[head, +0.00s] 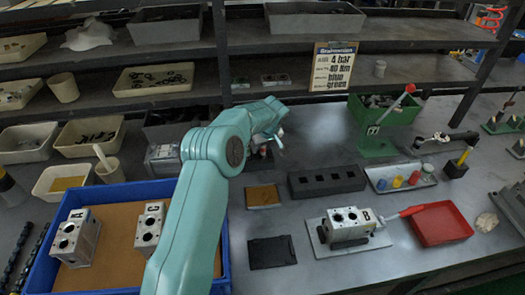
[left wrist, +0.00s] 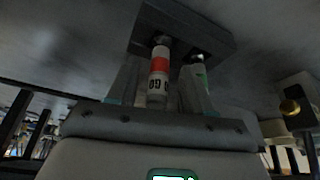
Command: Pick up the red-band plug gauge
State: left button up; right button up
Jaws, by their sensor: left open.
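The red-band plug gauge (left wrist: 158,72) is a white cylinder with a red band and dark print. In the left wrist view it stands in a dark holder block (left wrist: 185,30), with its handle toward my palm. My left gripper (left wrist: 160,88) is open, with one finger on each side of this gauge; I cannot tell whether either finger touches it. A green-band gauge (left wrist: 199,72) stands close beside it, partly hidden by the right finger. In the head view my left gripper (head: 272,136) is over the dark holder (head: 261,160), and the gauges are mostly hidden. My right gripper is not in view.
A dark block with square holes (head: 327,181) and a brown-filled tray (head: 263,196) lie near the holder. A blue tray (head: 226,262) with valve blocks is at the left. A valve block (head: 347,224), red tray (head: 441,223) and green press (head: 378,130) stand right.

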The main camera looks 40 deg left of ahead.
pick_arm(q)
jog(key=shift+w+d, duration=0.1)
jog(key=shift+d, duration=0.05)
grip_shut()
jog(key=shift+r, duration=0.1)
notch_tip(320, 180, up, 9)
jog(key=shift+f+b, duration=0.15)
jog(key=shift+b, duration=0.15)
notch_tip(320, 180, up, 11)
jog(key=p, duration=0.3)
jog(key=shift+w, duration=0.25)
